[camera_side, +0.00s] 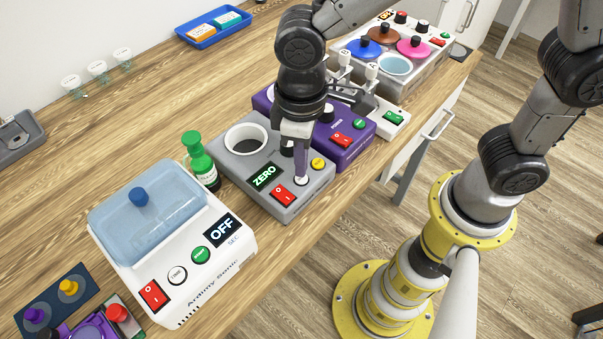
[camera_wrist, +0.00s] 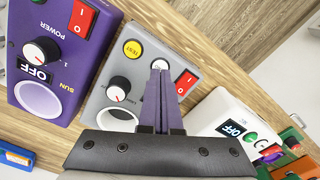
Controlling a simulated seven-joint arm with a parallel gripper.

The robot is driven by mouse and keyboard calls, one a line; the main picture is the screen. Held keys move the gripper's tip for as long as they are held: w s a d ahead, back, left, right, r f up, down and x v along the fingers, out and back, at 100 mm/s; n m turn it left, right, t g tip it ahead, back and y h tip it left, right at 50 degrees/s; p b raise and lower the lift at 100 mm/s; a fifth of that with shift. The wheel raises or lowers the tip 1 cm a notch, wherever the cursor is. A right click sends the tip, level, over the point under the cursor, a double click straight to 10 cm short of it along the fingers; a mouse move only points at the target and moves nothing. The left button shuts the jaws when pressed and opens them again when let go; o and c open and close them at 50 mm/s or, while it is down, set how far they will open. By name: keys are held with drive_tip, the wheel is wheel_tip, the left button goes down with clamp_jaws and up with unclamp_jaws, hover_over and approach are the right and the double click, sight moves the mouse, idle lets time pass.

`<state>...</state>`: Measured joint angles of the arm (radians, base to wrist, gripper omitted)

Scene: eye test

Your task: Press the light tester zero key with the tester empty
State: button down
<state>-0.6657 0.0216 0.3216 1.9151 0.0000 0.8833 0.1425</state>
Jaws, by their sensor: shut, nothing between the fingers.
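The light tester is a grey box (camera_side: 222,160) in the middle of the bench, also in the wrist view (camera_wrist: 101,98). Its display (camera_side: 264,177) reads ZERO. Its round well (camera_side: 246,132) has a white rim and a dark inside with nothing seen in it. A white key (camera_side: 301,183) sits between the red switch (camera_side: 282,195) and the yellow TEST key (camera_side: 318,163). My gripper (camera_side: 301,178) is shut and empty, pointing down with its tips at the white key, apparently touching it. In the wrist view the tips (camera_wrist: 160,70) partly cover that key (camera_wrist: 160,63).
A purple device (camera_side: 350,153) stands close on the right of the tester. A green-capped bottle (camera_side: 196,155) and a white cleaner with a blue lid (camera_side: 150,210), display OFF, stand on the left. Glass jars (camera_side: 97,70) and a blue tray (camera_side: 213,28) are at the back.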

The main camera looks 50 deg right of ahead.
drive_tip(key=shift+f, duration=0.85)
idle(0.8)
wheel_tip(320, 180, up, 8)
idle(1.1)
drive_tip(key=s+d+r+m+t, duration=0.1)
drive_tip(key=d+r+m+t, duration=0.1)
drive_tip(key=d+r, duration=0.35)
drive_tip(key=s+d+r+m+t, duration=0.1)
drive_tip(key=d+r+m, duration=0.1)
drive_tip(key=d, duration=0.6)
drive_tip(key=s+d+f+m+t, duration=0.2)
drive_tip(key=s+d+f, duration=0.1)
drive_tip(key=s+d, duration=0.4)
drive_tip(key=shift+s+f+t, duration=0.15)
drive_tip(key=shift+s+t, duration=0.15)
drive_tip(key=shift+s, duration=0.2)
